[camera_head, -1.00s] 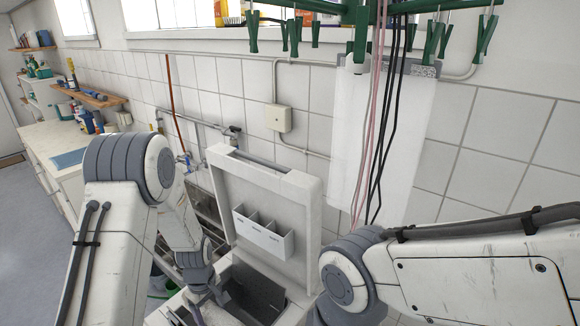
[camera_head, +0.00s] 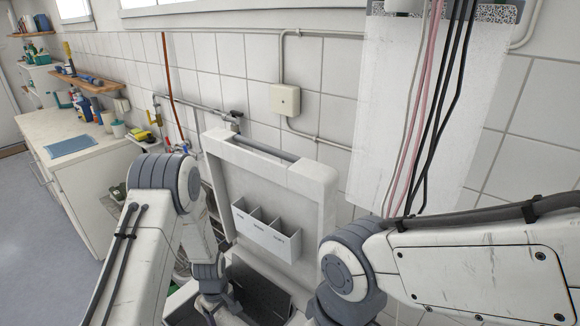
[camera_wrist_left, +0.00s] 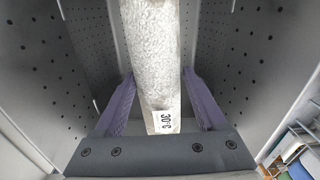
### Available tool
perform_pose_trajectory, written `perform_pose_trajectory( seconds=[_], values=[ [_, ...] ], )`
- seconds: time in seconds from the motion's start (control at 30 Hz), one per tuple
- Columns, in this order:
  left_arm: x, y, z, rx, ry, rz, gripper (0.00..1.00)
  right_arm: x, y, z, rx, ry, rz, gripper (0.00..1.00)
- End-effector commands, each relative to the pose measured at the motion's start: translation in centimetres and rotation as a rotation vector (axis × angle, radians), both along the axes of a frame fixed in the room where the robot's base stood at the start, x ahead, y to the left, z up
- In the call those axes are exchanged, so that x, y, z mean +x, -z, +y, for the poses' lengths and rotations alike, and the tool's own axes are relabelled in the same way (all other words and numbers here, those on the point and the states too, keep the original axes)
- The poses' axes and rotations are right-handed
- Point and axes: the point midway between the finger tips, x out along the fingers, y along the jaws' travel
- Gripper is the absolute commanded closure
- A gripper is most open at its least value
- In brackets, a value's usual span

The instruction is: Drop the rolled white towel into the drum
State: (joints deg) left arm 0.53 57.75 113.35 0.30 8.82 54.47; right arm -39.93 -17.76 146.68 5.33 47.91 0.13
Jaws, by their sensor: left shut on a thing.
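The rolled white towel (camera_wrist_left: 152,45) is a fluffy upright-looking roll in the left wrist view, with a small printed tag near its lower end. My left gripper (camera_wrist_left: 157,85) is shut on it, one purple finger on each side. Grey perforated walls of the drum (camera_wrist_left: 50,75) stand on both sides of the towel and gripper. In the head view my left gripper (camera_head: 216,302) is at the left edge of the dark opening of the drum (camera_head: 258,292); the towel cannot be made out there. My right gripper is outside the picture; only its arm shows.
The washer's raised lid (camera_head: 315,195) stands behind the opening, with a white compartment tray (camera_head: 266,237) on its inner face. Cables hang before a white panel (camera_head: 385,110) at right. A counter (camera_head: 75,140) with bottles stands at left; pipes run along the tiled wall.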

Motion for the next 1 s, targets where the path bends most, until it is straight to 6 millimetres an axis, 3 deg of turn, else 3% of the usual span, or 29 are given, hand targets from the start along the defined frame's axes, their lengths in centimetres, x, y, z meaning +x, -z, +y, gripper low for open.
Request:
perform_pose_trajectory(
  seconds=[0.4, 0.77, 0.8, 0.87, 1.0],
  values=[
    [-0.1, 4.8, 0.2, 0.001, -0.003, 0.001, 0.92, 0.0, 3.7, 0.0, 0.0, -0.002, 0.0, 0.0],
    [0.0, 5.3, 0.3, 0.0, -0.004, -0.001, 0.92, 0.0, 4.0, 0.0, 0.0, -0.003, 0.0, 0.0],
    [0.0, 5.3, 0.3, 0.0, -0.004, 0.0, 0.23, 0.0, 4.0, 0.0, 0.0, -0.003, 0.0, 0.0],
    [0.0, 5.3, 0.3, 0.0, -0.004, 0.0, 0.0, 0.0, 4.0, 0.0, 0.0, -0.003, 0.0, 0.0],
    [-0.1, 5.3, 0.3, 0.0, -0.004, 0.0, 0.0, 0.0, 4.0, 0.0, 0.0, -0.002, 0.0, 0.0]
  ],
)
